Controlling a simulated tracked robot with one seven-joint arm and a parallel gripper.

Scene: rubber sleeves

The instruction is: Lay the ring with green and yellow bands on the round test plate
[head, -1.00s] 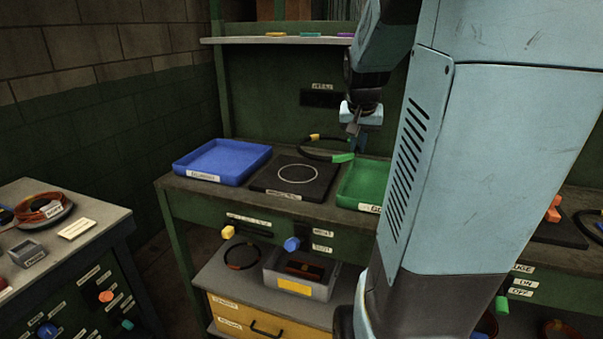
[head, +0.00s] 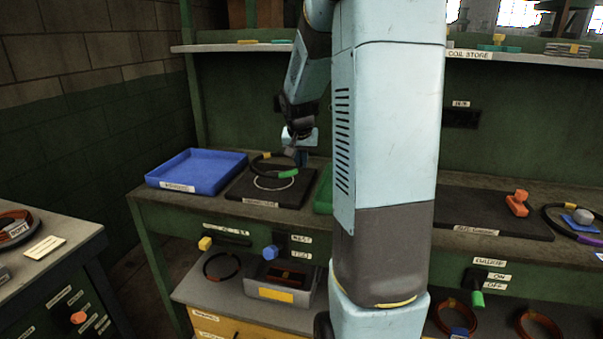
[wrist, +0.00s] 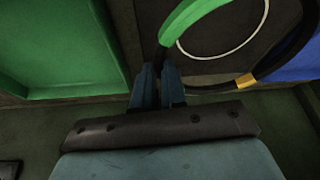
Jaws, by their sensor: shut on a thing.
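The black ring with a green band (head: 289,174) and a yellow band (head: 266,155) hangs from my gripper (head: 303,160). My gripper is shut on the ring's dark part beside the green band, which also shows in the wrist view (wrist: 190,18). The test plate (head: 240,188) is a dark square slab with a thin white circle drawn on it. The ring is over the plate and overlaps the circle in both views, a little towards the back in the head view. It looks slightly above the surface; the exact gap cannot be told.
A blue tray (head: 190,182) stands left of the plate. A green tray (head: 323,201) stands right of it, mostly hidden by my arm. Another dark mat (head: 470,215) with an orange-red object (head: 517,203) lies farther right. A shelf (head: 225,47) runs above.

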